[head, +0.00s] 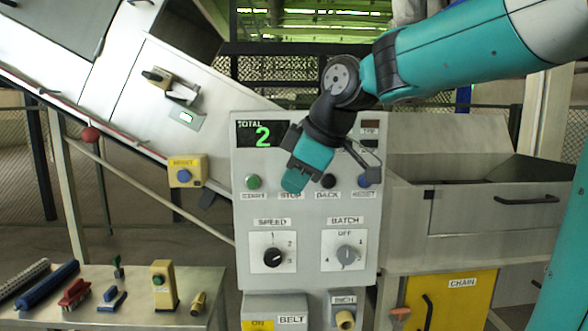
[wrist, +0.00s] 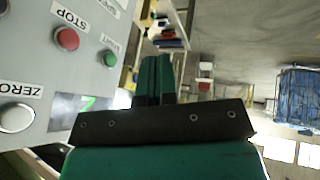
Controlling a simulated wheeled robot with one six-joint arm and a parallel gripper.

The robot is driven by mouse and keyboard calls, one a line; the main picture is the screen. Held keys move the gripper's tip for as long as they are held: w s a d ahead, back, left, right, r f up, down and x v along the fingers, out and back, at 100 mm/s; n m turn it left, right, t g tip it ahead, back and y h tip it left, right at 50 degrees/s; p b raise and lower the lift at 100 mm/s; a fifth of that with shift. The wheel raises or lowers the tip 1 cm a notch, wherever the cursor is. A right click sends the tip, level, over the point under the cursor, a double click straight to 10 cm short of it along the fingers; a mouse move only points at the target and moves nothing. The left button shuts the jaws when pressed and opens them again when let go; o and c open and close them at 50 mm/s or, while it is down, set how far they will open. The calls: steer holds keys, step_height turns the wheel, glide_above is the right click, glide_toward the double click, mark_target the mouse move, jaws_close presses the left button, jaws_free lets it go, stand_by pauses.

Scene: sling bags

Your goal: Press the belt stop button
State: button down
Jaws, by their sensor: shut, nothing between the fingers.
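A grey control panel (head: 310,210) carries a row of buttons labelled START, STOP, BACK and RESET. In the wrist view the red STOP button (wrist: 67,39) shows on the panel, left of my fingers, beside the green START button (wrist: 110,58). In the head view my gripper (head: 293,184) covers the STOP button, with only its label below in sight; the green START button (head: 253,182) is just left. My gripper is shut and empty, and its fingers (wrist: 155,65) do not overlap the red button in the wrist view.
A black BACK button (head: 328,181) and blue RESET button (head: 364,180) lie right of my gripper. SPEED (head: 272,260) and BATCH (head: 347,257) dials sit below; the counter (head: 262,134) reads 2. A bench (head: 140,318) with tools stands left.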

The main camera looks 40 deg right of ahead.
steer(key=w+d+r+t+h, duration=0.1)
steer(key=d+r, duration=0.3)
steer(key=d, duration=0.2)
steer(key=shift+r+n, duration=0.3)
steer(key=shift+r, duration=0.05)
steer(key=shift+w+f, duration=0.1)
steer(key=p, duration=0.5)
glide_above(307, 201)
steer(key=s+a, duration=0.1)
steer(key=a, duration=0.4)
step_height(307, 201, down, 8)
steer(key=shift+d, duration=0.2)
steer(key=shift+b, duration=0.3)
